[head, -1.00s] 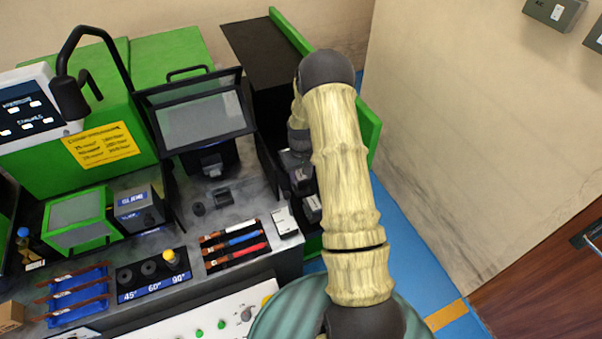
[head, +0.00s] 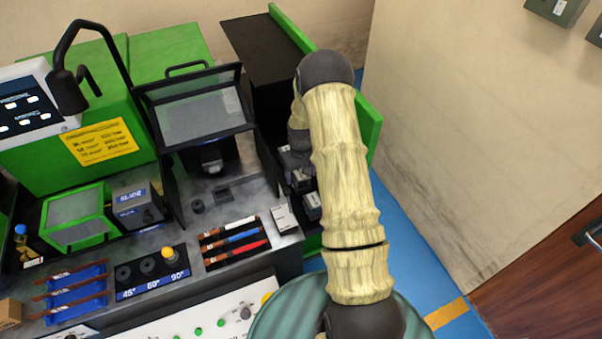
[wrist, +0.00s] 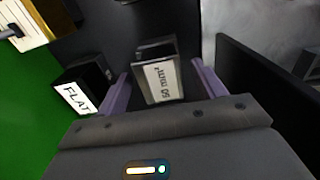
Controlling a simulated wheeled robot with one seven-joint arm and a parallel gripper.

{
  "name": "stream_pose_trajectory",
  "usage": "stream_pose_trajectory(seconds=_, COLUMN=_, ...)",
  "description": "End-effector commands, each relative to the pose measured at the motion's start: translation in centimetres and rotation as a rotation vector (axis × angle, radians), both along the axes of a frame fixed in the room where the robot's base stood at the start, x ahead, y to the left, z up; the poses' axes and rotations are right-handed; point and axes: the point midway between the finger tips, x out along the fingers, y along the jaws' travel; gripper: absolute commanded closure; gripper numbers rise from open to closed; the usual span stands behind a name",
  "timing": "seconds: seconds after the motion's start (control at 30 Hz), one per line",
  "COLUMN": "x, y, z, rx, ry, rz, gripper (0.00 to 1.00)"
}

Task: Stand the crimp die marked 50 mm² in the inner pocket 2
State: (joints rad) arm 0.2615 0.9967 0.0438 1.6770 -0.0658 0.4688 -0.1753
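The crimp die (wrist: 160,80) is a dark block with a pale label that reads upside down, apparently 50 mm². It sits between the two purple fingers of my gripper (wrist: 161,68) in the wrist view. The fingers are apart, with a gap showing on each side of the die. In the head view my gripper is mostly hidden behind my arm, over the dark recess right of the bench. Inner pocket 2 cannot be made out in either view.
A dark block marked FLAT (wrist: 84,88) stands left of my gripper in the wrist view. A dark wall (wrist: 262,85) rises at the right. The bender's hinged screen (head: 200,115) stands left of my arm.

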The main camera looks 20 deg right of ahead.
Motion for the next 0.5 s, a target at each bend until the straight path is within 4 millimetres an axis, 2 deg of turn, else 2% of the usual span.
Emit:
stream_pose_trajectory(seconds=0.27, x=-0.1, y=0.0, z=0.0, rx=0.0, ry=0.002, rz=0.0, gripper=0.31)
stream_pose_trajectory(seconds=0.5, x=0.0, y=0.0, z=2.2, rx=0.0, ry=-0.002, rz=0.0, gripper=0.31)
